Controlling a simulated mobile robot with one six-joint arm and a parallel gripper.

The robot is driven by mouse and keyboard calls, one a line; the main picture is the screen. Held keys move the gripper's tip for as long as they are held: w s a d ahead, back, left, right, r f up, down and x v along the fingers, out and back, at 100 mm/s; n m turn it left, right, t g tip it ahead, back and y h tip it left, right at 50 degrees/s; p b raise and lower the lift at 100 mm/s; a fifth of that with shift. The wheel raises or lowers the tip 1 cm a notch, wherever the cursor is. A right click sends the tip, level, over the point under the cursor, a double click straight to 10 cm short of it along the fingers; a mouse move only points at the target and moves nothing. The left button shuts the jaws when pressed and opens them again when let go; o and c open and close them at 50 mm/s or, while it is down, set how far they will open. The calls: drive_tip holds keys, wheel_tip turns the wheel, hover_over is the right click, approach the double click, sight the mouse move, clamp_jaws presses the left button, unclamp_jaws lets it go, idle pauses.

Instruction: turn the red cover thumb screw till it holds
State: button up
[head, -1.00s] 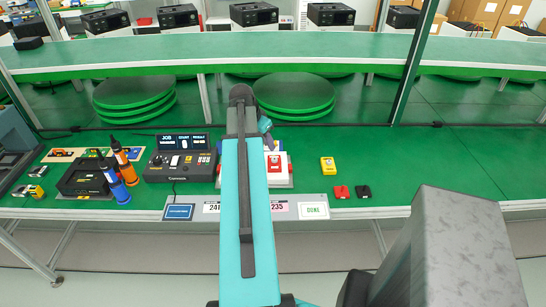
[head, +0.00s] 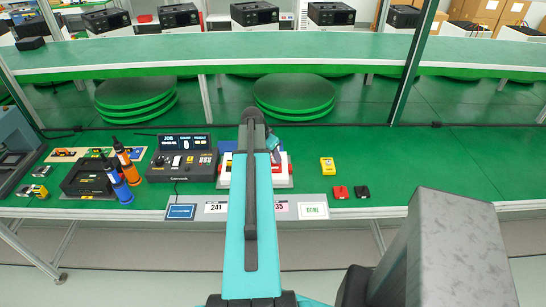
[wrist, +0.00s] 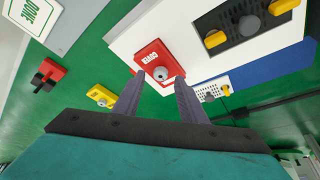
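The red cover (wrist: 157,60), with white lettering, lies on a white fixture (wrist: 285,50). Its grey thumb screw (wrist: 161,73) shows at the cover's lower edge in the wrist view. My gripper (wrist: 160,82) is open, with two dark fingers apart. The left fingertip is close beside the screw and the right fingertip is off to its right; I cannot tell whether either touches. In the head view my arm hides most of the fixture (head: 286,184) and the cover, and the fingers cannot be made out.
A yellow block (head: 327,166), a red piece (head: 341,192) and a black piece (head: 362,192) lie right of the fixture. A black control box (head: 181,160) and orange and blue drivers (head: 121,190) stand left. The green bench (head: 440,165) is clear farther right.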

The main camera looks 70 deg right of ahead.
drive_tip(key=shift+x, duration=0.9)
drive_tip(key=c, duration=0.9)
drive_tip(key=shift+a, duration=0.4)
clamp_jaws()
drive_tip(key=shift+d, duration=0.4)
